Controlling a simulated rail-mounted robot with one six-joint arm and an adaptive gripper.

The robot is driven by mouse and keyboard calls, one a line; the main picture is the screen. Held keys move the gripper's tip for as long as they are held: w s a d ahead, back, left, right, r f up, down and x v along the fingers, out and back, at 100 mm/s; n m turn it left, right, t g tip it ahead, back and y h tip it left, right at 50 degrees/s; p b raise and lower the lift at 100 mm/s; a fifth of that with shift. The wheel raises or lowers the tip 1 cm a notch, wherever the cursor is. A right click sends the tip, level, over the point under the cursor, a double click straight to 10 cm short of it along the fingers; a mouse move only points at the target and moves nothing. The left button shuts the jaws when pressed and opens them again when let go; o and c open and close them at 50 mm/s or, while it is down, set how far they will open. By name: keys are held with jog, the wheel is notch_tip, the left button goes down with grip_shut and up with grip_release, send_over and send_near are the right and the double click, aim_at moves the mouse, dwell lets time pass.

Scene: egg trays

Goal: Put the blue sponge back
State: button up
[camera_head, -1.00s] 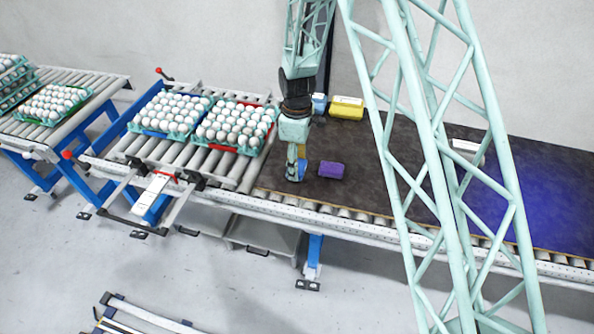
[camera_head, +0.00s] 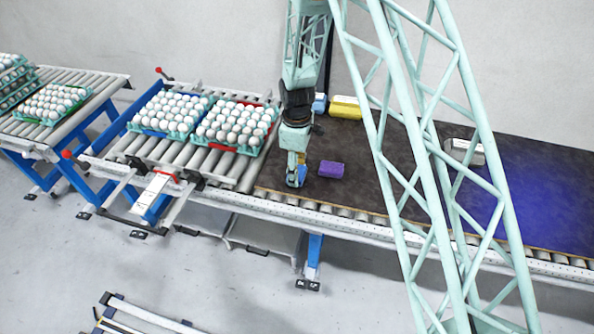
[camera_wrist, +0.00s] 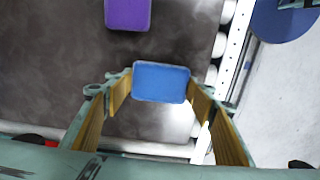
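The blue sponge (camera_wrist: 161,82) lies between the fingers of my gripper (camera_wrist: 160,92) in the wrist view, its two sides meeting the yellow-padded fingertips. My gripper looks shut on it. In the camera_head view my gripper (camera_head: 297,178) points down near the front left of the dark table, and a bit of the blue sponge (camera_head: 302,173) shows between the fingers. I cannot tell whether the sponge touches the table. A purple sponge (camera_head: 331,169) lies on the dark mat just right of my gripper. It also shows at the top of the wrist view (camera_wrist: 128,14).
A blue box (camera_head: 319,103) and a yellow box (camera_head: 345,108) stand at the back of the table. A grey-white block (camera_head: 464,151) lies farther right. Egg trays (camera_head: 236,127) sit on rollers at the left.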

jog(key=o, duration=0.5)
jog(key=shift+c, duration=0.2)
jog(key=shift+r, duration=0.2)
notch_tip(320, 180, up, 12)
jog(key=shift+p, duration=0.3)
dwell(0.4)
jog(key=shift+r, duration=0.1)
dwell(0.8)
